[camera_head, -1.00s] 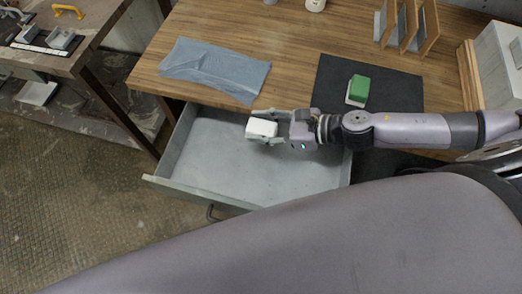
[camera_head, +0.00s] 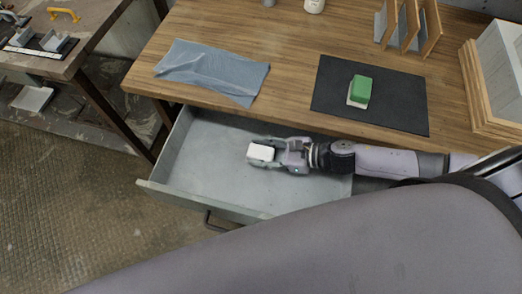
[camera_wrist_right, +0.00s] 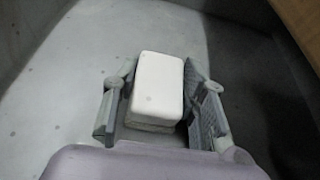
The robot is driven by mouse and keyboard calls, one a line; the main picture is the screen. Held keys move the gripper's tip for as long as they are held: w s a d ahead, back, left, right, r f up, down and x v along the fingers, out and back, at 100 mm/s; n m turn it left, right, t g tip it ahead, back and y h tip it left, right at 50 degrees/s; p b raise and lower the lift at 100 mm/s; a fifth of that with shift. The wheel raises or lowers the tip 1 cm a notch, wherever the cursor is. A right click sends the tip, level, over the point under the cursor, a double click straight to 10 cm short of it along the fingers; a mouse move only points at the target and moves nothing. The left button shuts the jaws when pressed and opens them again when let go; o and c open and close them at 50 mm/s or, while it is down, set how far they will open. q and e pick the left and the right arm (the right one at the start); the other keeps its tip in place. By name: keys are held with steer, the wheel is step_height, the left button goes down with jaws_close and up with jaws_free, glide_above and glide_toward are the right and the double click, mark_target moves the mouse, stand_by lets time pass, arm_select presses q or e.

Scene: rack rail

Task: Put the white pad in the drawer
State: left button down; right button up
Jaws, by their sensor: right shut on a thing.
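The white pad (camera_head: 261,152) is a small white block between the fingers of my right gripper (camera_head: 264,153). In the right wrist view the pad (camera_wrist_right: 157,88) sits between the two grey fingers (camera_wrist_right: 160,105), and the gripper is shut on it. The drawer (camera_head: 205,165) is pulled out below the table top, grey and otherwise empty. The pad and gripper are inside the drawer's outline, low over its floor. I cannot tell whether the pad touches the floor. My left gripper is not in view.
On the wooden table (camera_head: 290,50) lie a blue-grey cloth (camera_head: 212,70) and a dark mat (camera_head: 400,100) bearing a green-topped block (camera_head: 360,90). Wooden dividers (camera_head: 410,25) stand behind. The table's front edge overhangs the back of the drawer. Another bench (camera_head: 85,40) stands at left.

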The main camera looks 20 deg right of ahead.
mark_target(268, 153)
steer(key=shift+f, duration=0.1)
steer(key=shift+f, duration=0.15)
steer(key=o, duration=1.2)
steer(key=shift+c, duration=0.2)
steer(key=shift+r, duration=0.35)
steer(key=shift+s+d, duration=0.15)
steer(key=shift+d, duration=0.1)
steer(key=b+v, duration=0.1)
steer(key=v, duration=0.3)
steer(key=shift+s+d, duration=0.2)
steer(key=shift+d, duration=0.05)
steer(key=shift+b+v, duration=0.3)
steer(key=shift+v, duration=0.9)
